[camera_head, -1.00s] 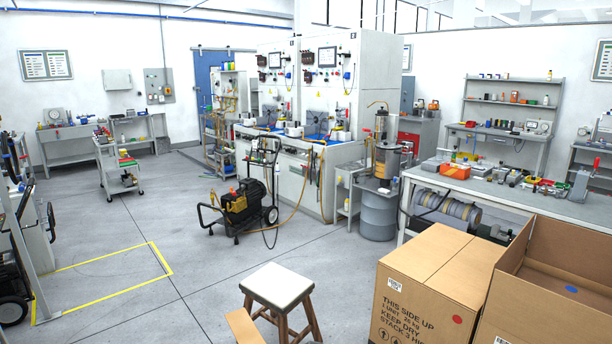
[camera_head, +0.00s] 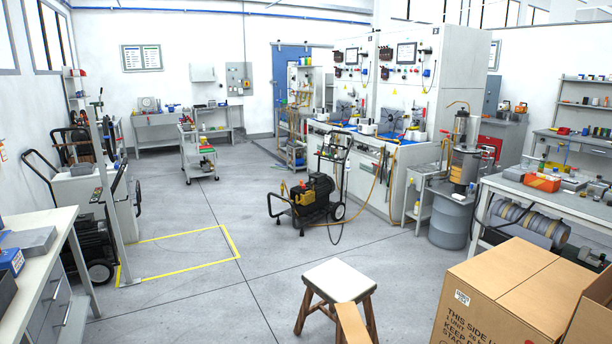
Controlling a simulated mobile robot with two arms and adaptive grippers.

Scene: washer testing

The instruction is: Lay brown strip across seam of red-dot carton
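The brown strip (camera_head: 351,322) shows at the bottom edge, overlapping the front right of the white-topped stool (camera_head: 338,277) in the picture. Its lower end is cut off, and I cannot tell whether it rests on anything or is held. A closed brown carton (camera_head: 497,280) stands at the lower right, partly cut off by the bottom edge. A seam runs between its top flaps, and black print is on its front. Neither of my grippers is in view.
Another brown carton (camera_head: 597,312) is cut off at the right edge. A pressure washer (camera_head: 312,202) stands beyond the stool. A workbench (camera_head: 38,268) is at the left and another bench (camera_head: 560,203) at the right. The floor inside the yellow outline is mostly clear.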

